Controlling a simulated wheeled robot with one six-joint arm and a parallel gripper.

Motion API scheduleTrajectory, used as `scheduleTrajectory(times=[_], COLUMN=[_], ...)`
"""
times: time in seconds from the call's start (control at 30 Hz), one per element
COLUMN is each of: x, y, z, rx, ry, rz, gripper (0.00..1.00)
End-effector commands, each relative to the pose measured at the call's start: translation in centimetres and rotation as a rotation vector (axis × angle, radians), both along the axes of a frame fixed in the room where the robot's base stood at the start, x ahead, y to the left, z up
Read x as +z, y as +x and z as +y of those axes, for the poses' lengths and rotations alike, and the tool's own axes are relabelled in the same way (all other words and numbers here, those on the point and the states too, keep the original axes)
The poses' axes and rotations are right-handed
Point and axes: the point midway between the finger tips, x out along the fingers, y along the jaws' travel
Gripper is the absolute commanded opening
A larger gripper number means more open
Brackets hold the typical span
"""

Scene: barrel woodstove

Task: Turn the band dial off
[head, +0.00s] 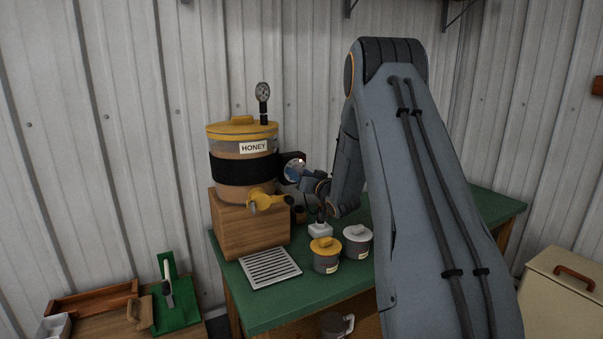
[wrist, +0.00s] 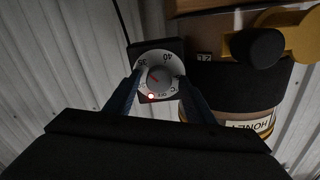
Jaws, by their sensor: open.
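The band dial (wrist: 160,79) is a round grey knob with a white numbered ring on a black control box (wrist: 146,49). It carries a red mark, and a small red lamp (wrist: 151,96) glows at its edge. My gripper (wrist: 159,77) is open, with one finger on each side of the dial. I cannot tell whether the fingers touch it. In the head view the dial (head: 292,169) is partly hidden by my gripper at the right of the black band (head: 232,169), which wraps the honey tank (head: 226,196). The wrist view shows the tank's label upside down.
The tank stands on a wooden block (head: 240,228) on the green bench (head: 290,291). Its yellow tap (head: 266,201) sticks out near my gripper. A slotted tray (head: 269,268), a yellow-lidded jar (head: 325,260) and a white-lidded jar (head: 357,246) stand in front.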

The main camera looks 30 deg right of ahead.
Motion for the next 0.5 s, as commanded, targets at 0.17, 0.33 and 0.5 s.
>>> scheduleTrajectory(times=[0.17,0.33,0.5], x=[-0.07,-0.07,-0.06], y=[0.17,0.13,0.11], z=[-0.14,-0.23,-0.26], rx=[-0.002,-0.003,-0.004], ry=[0.000,0.000,0.000], rz=[0.001,0.001,0.000], gripper=[0.49,0.39,0.11])
